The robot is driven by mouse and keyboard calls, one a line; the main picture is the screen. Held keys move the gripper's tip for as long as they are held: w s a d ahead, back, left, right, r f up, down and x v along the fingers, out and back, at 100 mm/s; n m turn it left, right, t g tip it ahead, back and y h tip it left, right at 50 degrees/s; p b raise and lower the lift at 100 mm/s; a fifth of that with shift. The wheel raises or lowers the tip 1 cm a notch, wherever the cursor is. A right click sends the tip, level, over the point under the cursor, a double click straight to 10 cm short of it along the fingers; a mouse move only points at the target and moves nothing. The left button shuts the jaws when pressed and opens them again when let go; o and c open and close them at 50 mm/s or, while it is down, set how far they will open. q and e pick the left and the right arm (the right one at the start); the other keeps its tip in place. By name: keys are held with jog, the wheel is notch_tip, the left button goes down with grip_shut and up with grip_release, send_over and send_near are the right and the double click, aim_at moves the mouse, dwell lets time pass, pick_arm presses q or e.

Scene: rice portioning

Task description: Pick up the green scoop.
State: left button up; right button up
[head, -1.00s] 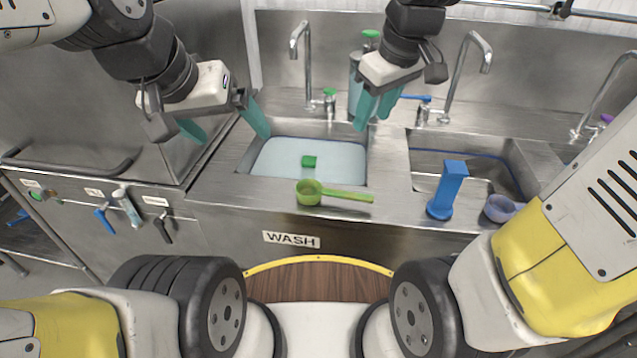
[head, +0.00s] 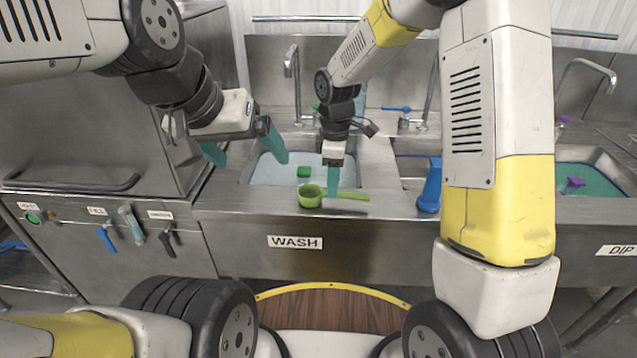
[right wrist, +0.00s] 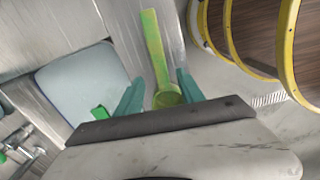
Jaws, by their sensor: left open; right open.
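The green scoop (head: 311,196) lies on the metal front rim of the wash sink, its cup to the left and its handle pointing right. My left gripper (head: 250,160) is open and empty, over the left side of the wash sink.
The wash sink holds pale water (head: 268,172) and a small green block (head: 303,171). A blue upright tool (head: 430,188) stands right of the scoop, partly behind my right arm. Faucets (head: 292,70) rise behind. A sink with green liquid (head: 595,185) is at far right.

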notch_tip(320, 180, down, 4)
jog(key=shift+s+f, duration=0.1)
jog(key=shift+s, duration=0.05)
grip_shut()
dwell(0.4)
jog(key=shift+r, duration=0.6)
jog(key=r, duration=0.1)
jog(key=s+r, duration=0.1)
jog(key=shift+d+r, duration=0.1)
jog(key=shift+r, duration=0.2)
jog(key=s+d+r, duration=0.1)
jog(key=s+d, duration=0.1)
jog(key=s, duration=1.3)
